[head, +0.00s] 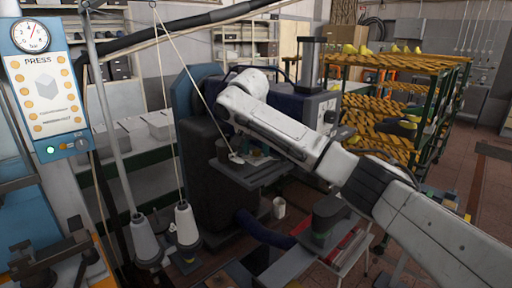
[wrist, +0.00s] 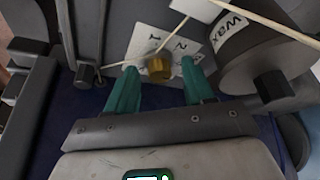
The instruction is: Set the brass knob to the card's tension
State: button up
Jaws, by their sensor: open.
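In the wrist view, the brass knob (wrist: 159,68) sits on a white plate (wrist: 148,44) marked with black digits, of which 1 and 2 are readable. The knob's own setting cannot be made out. My gripper (wrist: 160,69) is open, with its two green fingers on either side of the knob and a visible gap at each side. Whether the fingertips reach the knob's depth is unclear. In the head view my arm (head: 283,130) reaches over the dark machine, and the knob is too small to tell. I cannot make out a card with a tension value.
A dark drum labelled "Wax" (wrist: 238,50) stands close to the right finger. A pale thread (wrist: 270,28) crosses above the knob. Two white thread cones (head: 186,224) stand left of the machine (head: 205,170). A rack of shoe lasts (head: 395,62) stands behind.

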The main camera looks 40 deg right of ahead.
grip_shut()
dwell(0.3)
jog(key=shift+n+p, duration=0.45)
jog(key=shift+n, duration=0.05)
jog(key=n+t+y+p, duration=0.1)
jog(key=n, duration=0.2)
jog(key=shift+s+d+n, duration=0.1)
jog(key=shift+n, duration=0.2)
jog(key=n+y, duration=0.1)
jog(key=n, duration=0.2)
jog(key=shift+d+t+y, duration=0.1)
jog(key=shift+t+y, duration=0.2)
jog(key=shift+t, duration=0.1)
jog(key=shift+d+r+n+y, duration=0.1)
jog(key=shift+n+y, duration=0.25)
jog(key=shift+n, duration=0.7)
jog(key=shift+d+n+y, duration=0.1)
jog(key=shift+n+y, duration=0.25)
jog(key=shift+n, duration=0.7)
